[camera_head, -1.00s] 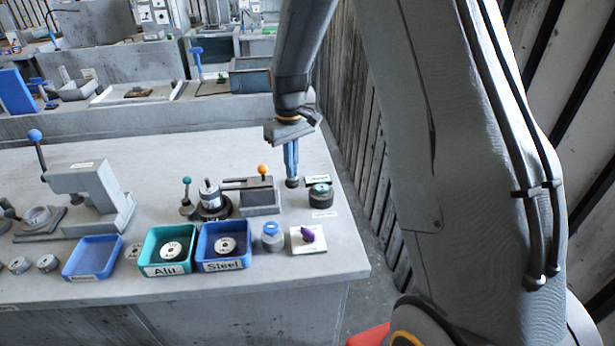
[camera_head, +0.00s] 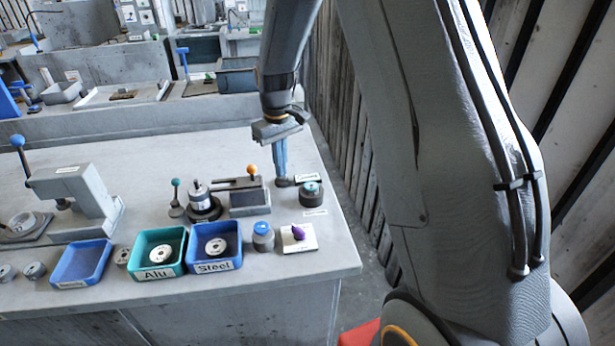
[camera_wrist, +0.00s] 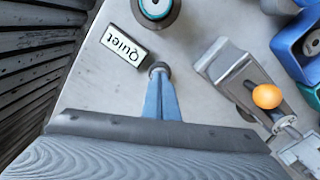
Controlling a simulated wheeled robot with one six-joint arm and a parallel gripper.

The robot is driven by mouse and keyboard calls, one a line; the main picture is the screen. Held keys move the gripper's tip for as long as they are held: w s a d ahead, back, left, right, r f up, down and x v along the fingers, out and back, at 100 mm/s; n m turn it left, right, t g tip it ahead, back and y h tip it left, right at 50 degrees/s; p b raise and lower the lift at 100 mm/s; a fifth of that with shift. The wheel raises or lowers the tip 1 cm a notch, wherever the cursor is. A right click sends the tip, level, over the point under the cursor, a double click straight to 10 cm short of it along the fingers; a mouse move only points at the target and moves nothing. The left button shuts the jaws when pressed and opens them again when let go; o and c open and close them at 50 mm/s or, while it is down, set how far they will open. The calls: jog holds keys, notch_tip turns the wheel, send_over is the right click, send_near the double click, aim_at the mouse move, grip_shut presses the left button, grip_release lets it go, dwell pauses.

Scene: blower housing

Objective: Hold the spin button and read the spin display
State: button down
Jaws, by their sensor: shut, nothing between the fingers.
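My gripper (camera_head: 281,174) is shut and empty, pointing down with its blue fingers together; they also show in the wrist view (camera_wrist: 160,82). Its tips are at a small dark round button (camera_wrist: 159,69), apparently the spin button, and partly cover it. They look to be touching it; how far it is pressed I cannot tell. The button also shows in the head view (camera_head: 286,182). Beside it is a small display plate (camera_wrist: 124,45) reading "Quiet". In the head view this display (camera_head: 307,178) is too small to read.
A grey fixture with an orange ball knob (camera_wrist: 267,96) stands right of my fingers in the wrist view. A dark cylinder with a teal top (camera_head: 312,194) is close by. Blue "Steel" (camera_head: 231,226) and green "Alu" (camera_head: 140,250) trays sit at the front. A plank wall is at the right.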

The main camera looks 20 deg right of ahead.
notch_tip(320, 180, up, 7)
jog(key=p, duration=0.4)
dwell(0.4)
jog(key=shift+f, duration=0.1)
